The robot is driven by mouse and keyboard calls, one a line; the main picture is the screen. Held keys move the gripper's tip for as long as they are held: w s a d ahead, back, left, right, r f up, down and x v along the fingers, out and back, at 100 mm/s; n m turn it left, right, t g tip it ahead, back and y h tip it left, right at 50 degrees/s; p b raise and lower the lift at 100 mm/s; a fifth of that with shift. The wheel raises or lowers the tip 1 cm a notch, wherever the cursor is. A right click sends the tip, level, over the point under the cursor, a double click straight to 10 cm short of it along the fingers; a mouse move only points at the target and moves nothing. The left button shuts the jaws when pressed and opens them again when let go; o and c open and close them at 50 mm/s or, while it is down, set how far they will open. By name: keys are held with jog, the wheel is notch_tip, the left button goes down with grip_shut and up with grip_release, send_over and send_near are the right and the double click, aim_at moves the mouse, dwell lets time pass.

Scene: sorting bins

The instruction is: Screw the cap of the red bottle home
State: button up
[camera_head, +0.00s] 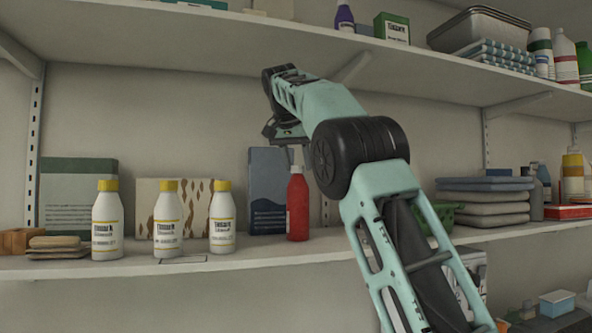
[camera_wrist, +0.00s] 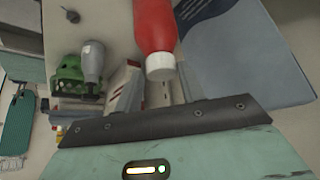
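The red bottle (camera_head: 298,208) stands upright on the lower shelf, right of several white bottles with yellow caps. Its top sits just below my gripper (camera_head: 287,134), which reaches in from above. In the wrist view the red bottle (camera_wrist: 154,24) enters from the top edge, with its white cap (camera_wrist: 160,66) towards my gripper. The cap appears seated at the bottle's neck; whether it is tight cannot be seen. My gripper's dark crossbar fills the lower wrist view.
A dark blue box (camera_head: 269,190) stands close behind and left of the red bottle. The nearest white bottle (camera_head: 222,222) is to its left. Folded cloths (camera_head: 485,200) lie to the right. The upper shelf (camera_head: 200,38) overhangs my arm.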

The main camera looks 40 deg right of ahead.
jog(key=n+t+y, duration=0.1)
jog(key=n, duration=0.2)
jog(key=shift+s+d+n+t, duration=0.1)
jog(key=shift+s+n+t, duration=0.05)
jog(key=shift+n+t, duration=0.2)
jog(key=shift+n+t+y, duration=0.35)
jog(key=shift+n+y, duration=0.15)
jog(key=shift+n, duration=0.25)
jog(key=shift+d+r+n+t+y+p, duration=0.15)
jog(key=shift+n+t+y+p, duration=0.25)
jog(key=shift+n, duration=0.7)
jog(key=shift+n+y+p, duration=0.5)
jog(key=shift+n+y, duration=0.2)
jog(key=shift+n, duration=0.5)
jog(key=n+y+p, duration=0.2)
jog(key=n, duration=0.1)
jog(key=shift+d+t, duration=0.25)
jog(key=shift+t, duration=0.05)
jog(key=shift+a+n+y+p, duration=0.1)
jog(key=shift+n+y+p, duration=0.35)
jog(key=shift+n, duration=0.35)
jog(key=shift+f, duration=0.2)
grip_shut()
jog(key=m+h, duration=0.2)
jog(key=m, duration=0.1)
jog(key=shift+a+m+b, duration=0.2)
jog(key=shift+m+b, duration=0.1)
jog(key=shift+m+h, duration=0.45)
jog(key=shift+m, duration=0.05)
